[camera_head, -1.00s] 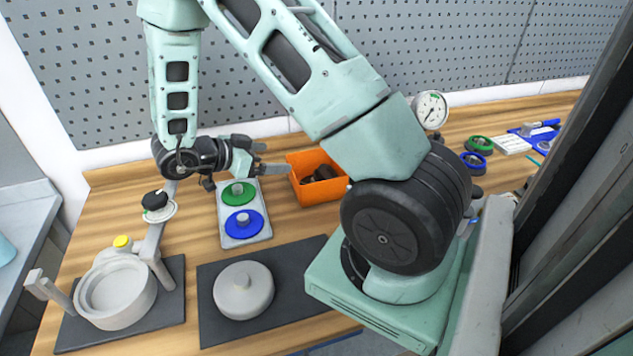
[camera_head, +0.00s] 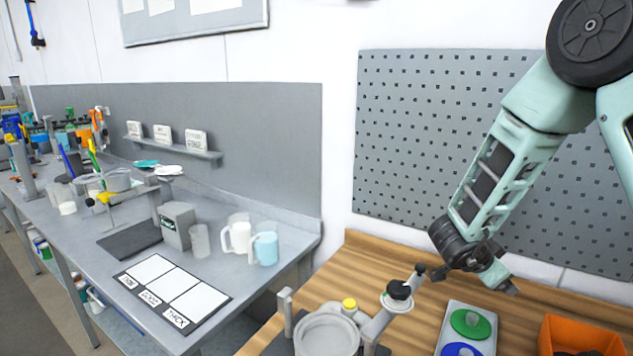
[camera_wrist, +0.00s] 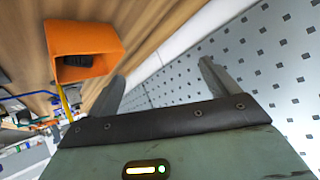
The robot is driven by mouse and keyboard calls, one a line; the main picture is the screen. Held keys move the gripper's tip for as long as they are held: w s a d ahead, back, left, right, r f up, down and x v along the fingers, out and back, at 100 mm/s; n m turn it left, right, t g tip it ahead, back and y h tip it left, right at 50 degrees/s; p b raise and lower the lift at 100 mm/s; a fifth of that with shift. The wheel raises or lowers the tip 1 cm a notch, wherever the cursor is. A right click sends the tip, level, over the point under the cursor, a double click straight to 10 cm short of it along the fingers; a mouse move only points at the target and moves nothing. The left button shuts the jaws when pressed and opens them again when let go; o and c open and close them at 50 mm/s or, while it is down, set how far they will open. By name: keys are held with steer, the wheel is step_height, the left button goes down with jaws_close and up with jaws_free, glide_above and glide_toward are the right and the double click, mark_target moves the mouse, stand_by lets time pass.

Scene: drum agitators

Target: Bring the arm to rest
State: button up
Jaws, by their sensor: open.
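My arm reaches in from the right in the head view, in front of the perforated wall panel. My gripper (camera_head: 497,284) hangs over the wooden bench near the tray with the coloured discs. In the wrist view my gripper (camera_wrist: 163,85) has its two fingers spread wide apart, with nothing between them. The fingers point toward the bench's back edge and the panel. The gripper is small in the head view and its fingers hardly show there.
A grey tray (camera_head: 447,331) with green (camera_head: 471,322) and blue discs lies below my gripper. An orange bin (camera_head: 570,335) stands to its right and shows in the wrist view (camera_wrist: 83,47). A drum fixture (camera_head: 327,335) with a black knob (camera_head: 399,290) stands left. A grey bench (camera_head: 215,271) holds mugs.

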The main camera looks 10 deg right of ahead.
steer(key=a+r+n+t+y, duration=0.4)
steer(key=a+n+y, duration=0.45)
steer(key=a, duration=0.25)
steer(key=s+a+n+g+y, duration=0.15)
steer(key=s+n+g, duration=0.35)
steer(key=s+n, duration=0.65)
steer(key=s+a+n+g+b, duration=0.2)
steer(key=s+a+n, duration=0.3)
steer(key=s+a, duration=1)
steer(key=a+f+b, duration=0.1)
steer(key=a, duration=0.2)
steer(key=shift+s+a+g+b, duration=0.25)
steer(key=shift+a+g+b, duration=0.05)
steer(key=shift+a+g, duration=0.1)
